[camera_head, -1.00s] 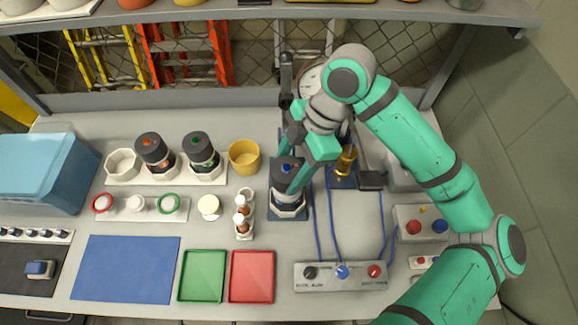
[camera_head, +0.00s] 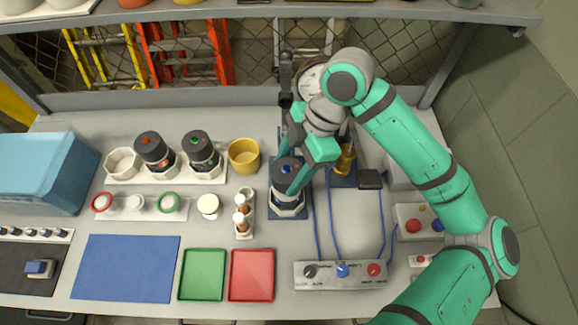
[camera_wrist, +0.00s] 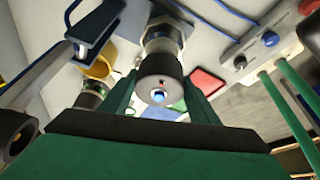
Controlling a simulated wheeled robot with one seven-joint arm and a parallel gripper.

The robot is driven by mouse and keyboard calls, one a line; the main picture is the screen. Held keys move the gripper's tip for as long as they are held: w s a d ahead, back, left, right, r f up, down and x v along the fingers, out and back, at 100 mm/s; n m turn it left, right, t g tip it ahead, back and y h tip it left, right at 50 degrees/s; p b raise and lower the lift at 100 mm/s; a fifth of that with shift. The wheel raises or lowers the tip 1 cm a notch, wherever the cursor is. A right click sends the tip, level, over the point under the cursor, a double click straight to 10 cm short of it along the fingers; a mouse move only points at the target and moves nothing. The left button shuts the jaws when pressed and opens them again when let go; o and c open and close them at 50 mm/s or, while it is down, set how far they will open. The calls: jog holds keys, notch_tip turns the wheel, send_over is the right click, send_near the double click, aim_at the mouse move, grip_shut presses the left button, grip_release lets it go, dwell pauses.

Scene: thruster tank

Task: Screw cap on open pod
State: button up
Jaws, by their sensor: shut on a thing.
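A pod with a black cap marked by a blue dot (camera_head: 287,168) stands upright in a white holder on a dark blue base (camera_head: 289,211). My gripper (camera_head: 296,166) reaches down over this pod with its fingers on either side of the black cap. In the wrist view the cap (camera_wrist: 158,82) sits between the two green fingers, on the pod's clear body (camera_wrist: 163,40). The gripper is shut on the cap. The seam between cap and pod is too small to judge.
Two black-capped pods, with red (camera_head: 153,149) and green (camera_head: 201,150) marks, stand in a white rack at left. A yellow cup (camera_head: 244,156) and a small vial rack (camera_head: 244,229) are near. A control box (camera_head: 340,275) with blue cables lies in front at right.

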aim_at(289, 178)
jog(key=shift+f, duration=1.75)
dwell(1.7)
jog(key=o, duration=1.1)
jog(key=shift+o, duration=0.2)
jog(key=v, duration=1)
jog(key=shift+d+r, duration=0.2)
jog(key=shift+r, duration=0.2)
